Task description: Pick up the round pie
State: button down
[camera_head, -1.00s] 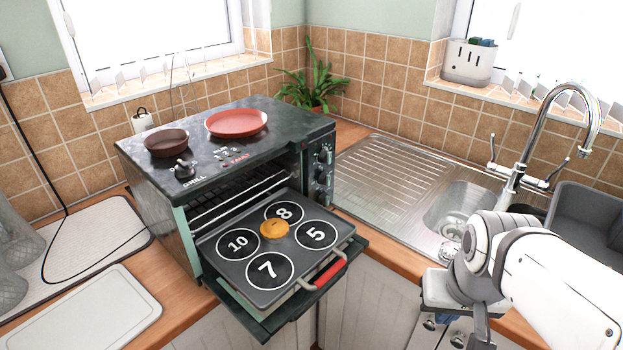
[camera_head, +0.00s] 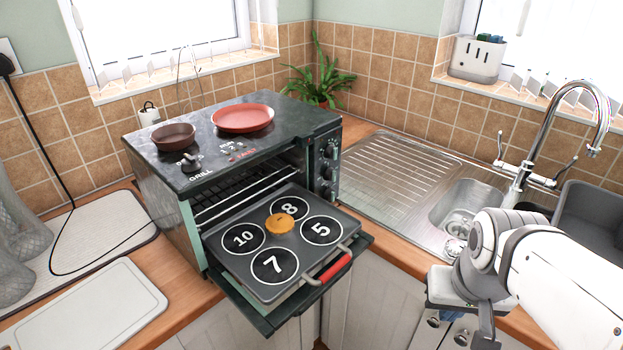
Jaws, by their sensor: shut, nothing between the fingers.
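The round pie (camera_head: 280,223) is small, flat and orange-brown. It lies near the middle of a dark tray (camera_head: 277,293) with white circles numbered 10, 8, 5 and 7. The tray rests on the lowered door of the toaster oven and has a red handle (camera_head: 335,268) at its front right. My gripper (camera_head: 487,338) is at the bottom right, in front of the cabinets. It is shut and empty, well apart from the pie, and its tips are near the bottom edge of the picture.
The oven (camera_head: 165,205) carries a brown bowl (camera_head: 174,136) and a red plate (camera_head: 243,117) on top. A sink (camera_head: 462,205) with a tall tap (camera_head: 520,180) is at the right. A white board (camera_head: 85,308) lies at the left. The space above the tray is clear.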

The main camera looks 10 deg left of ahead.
aim_at(279, 226)
jog(key=u, duration=1.7)
jog(key=k, duration=0.9)
jog(key=z, duration=0.3)
jog(key=i, duration=1)
jog(key=z, duration=0.05)
